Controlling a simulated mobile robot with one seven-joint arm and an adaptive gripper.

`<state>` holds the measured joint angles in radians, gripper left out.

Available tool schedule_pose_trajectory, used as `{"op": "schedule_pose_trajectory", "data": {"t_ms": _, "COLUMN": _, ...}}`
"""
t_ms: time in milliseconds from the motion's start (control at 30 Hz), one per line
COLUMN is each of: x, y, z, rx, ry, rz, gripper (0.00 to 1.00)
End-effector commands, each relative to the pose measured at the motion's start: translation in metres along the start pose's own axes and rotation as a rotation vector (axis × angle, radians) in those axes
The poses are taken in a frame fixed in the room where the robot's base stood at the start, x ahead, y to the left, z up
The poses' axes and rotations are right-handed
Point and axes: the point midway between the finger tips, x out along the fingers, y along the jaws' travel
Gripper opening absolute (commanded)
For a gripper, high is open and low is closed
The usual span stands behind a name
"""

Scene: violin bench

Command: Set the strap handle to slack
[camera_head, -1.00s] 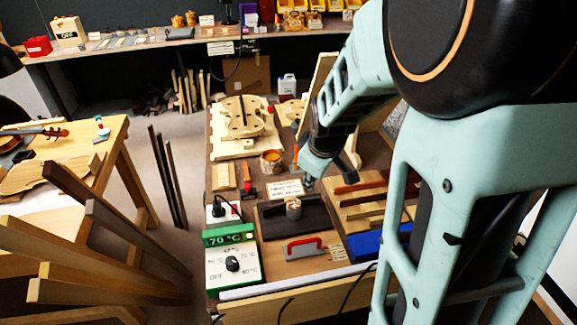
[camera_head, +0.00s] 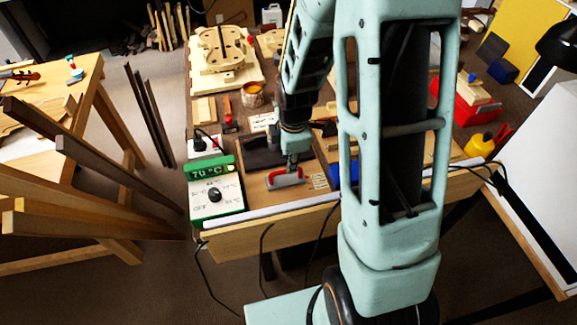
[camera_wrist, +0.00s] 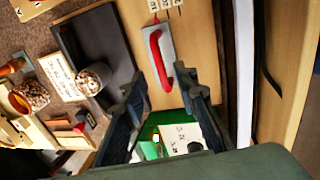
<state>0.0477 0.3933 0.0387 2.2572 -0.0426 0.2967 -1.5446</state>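The red handle (camera_head: 285,178) sits on a grey plate on the wooden board at the front of the bench; I take it as the strap handle. In the wrist view the red handle (camera_wrist: 158,62) stands up as a bar along the grey plate (camera_wrist: 165,38), its lower end close to the fingertips. My gripper (camera_head: 292,158) is just above and behind the handle. In the wrist view my gripper (camera_wrist: 165,92) is open, fingers spread on either side of the handle's end. Contact cannot be told. Small labels (camera_head: 320,181) beside the plate are too small to read.
A green-and-white heater box (camera_head: 216,190) with a black knob and a 70 °C display stands to the left. A dark tray (camera_head: 262,152) lies behind the handle, and a blue block (camera_head: 345,174) to its right. A white strip (camera_head: 275,213) runs along the bench's front edge.

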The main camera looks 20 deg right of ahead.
Motion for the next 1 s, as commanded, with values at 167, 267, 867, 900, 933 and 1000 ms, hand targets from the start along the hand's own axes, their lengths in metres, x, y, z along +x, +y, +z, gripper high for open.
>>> {"op": "schedule_pose_trajectory", "data": {"t_ms": 167, "x": 0.027, "y": 0.0, "z": 0.0, "rx": 0.0, "ry": 0.0, "rz": -0.002, "gripper": 0.27}}
{"op": "schedule_pose_trajectory", "data": {"t_ms": 267, "x": 0.037, "y": 0.001, "z": 0.0, "rx": 0.002, "ry": 0.0, "rz": 0.0, "gripper": 0.27}}
{"op": "schedule_pose_trajectory", "data": {"t_ms": 867, "x": 0.048, "y": 0.001, "z": 0.0, "rx": 0.001, "ry": 0.0, "rz": 0.002, "gripper": 0.16}}
{"op": "schedule_pose_trajectory", "data": {"t_ms": 900, "x": 0.048, "y": 0.001, "z": 0.0, "rx": 0.001, "ry": 0.0, "rz": 0.002, "gripper": 0.12}}
{"op": "schedule_pose_trajectory", "data": {"t_ms": 933, "x": 0.048, "y": 0.001, "z": 0.0, "rx": 0.001, "ry": 0.0, "rz": 0.002, "gripper": 0.09}}
{"op": "schedule_pose_trajectory", "data": {"t_ms": 1000, "x": 0.048, "y": 0.001, "z": 0.0, "rx": 0.001, "ry": 0.0, "rz": 0.002, "gripper": 0.01}}
